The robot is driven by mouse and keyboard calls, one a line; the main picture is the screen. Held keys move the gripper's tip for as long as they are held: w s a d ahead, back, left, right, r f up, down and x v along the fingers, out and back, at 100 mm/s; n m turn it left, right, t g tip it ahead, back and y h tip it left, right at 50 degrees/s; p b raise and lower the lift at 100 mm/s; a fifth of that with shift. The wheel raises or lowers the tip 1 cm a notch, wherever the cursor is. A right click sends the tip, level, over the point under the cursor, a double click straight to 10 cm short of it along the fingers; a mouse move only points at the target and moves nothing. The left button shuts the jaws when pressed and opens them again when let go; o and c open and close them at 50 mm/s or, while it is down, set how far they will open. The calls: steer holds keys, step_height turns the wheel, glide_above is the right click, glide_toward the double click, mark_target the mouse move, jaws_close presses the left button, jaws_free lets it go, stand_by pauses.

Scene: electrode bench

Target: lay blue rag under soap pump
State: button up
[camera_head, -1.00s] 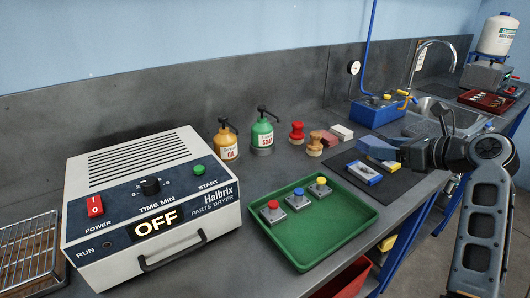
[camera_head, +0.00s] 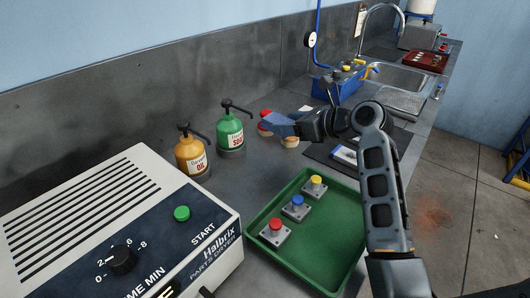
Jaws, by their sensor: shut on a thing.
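The green soap pump (camera_head: 229,134) stands upright on the bench near the back wall, its black spout pointing right. My gripper (camera_head: 290,125) is shut on the blue rag (camera_head: 276,122) and holds it just right of the pump. In the picture the rag overlaps the red-topped stamp behind it and has a gap to the pump. I cannot tell exactly how high the rag is above the bench. The jaw tips are partly hidden by the rag.
A yellow oil pump (camera_head: 190,155) stands close left of the soap pump. A green tray (camera_head: 333,228) with red, blue and yellow button blocks lies in front. The parts dryer (camera_head: 95,215) fills the lower left. Bare bench lies between pumps and tray.

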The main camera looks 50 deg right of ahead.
steer(key=a+f, duration=0.1)
steer(key=w+a+f, duration=0.1)
steer(key=a, duration=0.1)
steer(key=w+a+f, duration=0.1)
steer(key=a, duration=0.1)
steer(key=shift+w+a+f, duration=0.15)
steer(key=shift+a+f, duration=0.05)
steer(key=shift+f, duration=2.1)
steer(key=shift+f+p, duration=0.15)
steer(key=shift+p, duration=0.15)
steer(key=shift+f, duration=0.35)
steer(key=shift+f, duration=0.1)
steer(key=o, duration=1)
steer(key=shift+r, duration=0.5)
steer(key=v, duration=1.2)
steer(key=shift+r+b, duration=0.15)
steer(key=shift+b, duration=0.15)
